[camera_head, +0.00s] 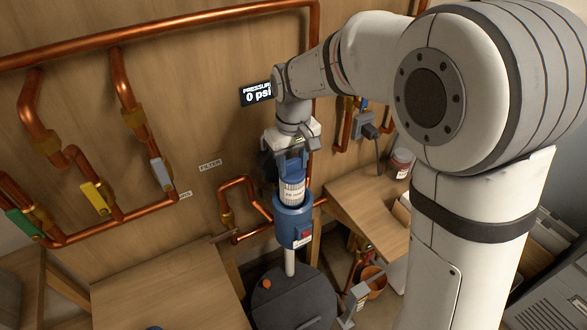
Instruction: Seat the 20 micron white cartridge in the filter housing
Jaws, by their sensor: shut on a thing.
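The white cartridge (292,192) has a blue top and a printed label too small to read surely. It stands close to upright, and its lower end is hidden in or behind the rim of the blue filter housing (285,228). I cannot tell how deep it sits. My gripper (291,158) points down above the housing and is shut on the cartridge's top end. The housing has a red and white label on its front and a pale pipe below it.
A display reading 0 psi (257,93) hangs beside my wrist. Copper pipes with green, yellow and grey valve handles cover the wall at left. A dark round lid (292,305) lies below the housing. A wooden bench (165,285) is at left; a jar (400,163) stands on the right shelf.

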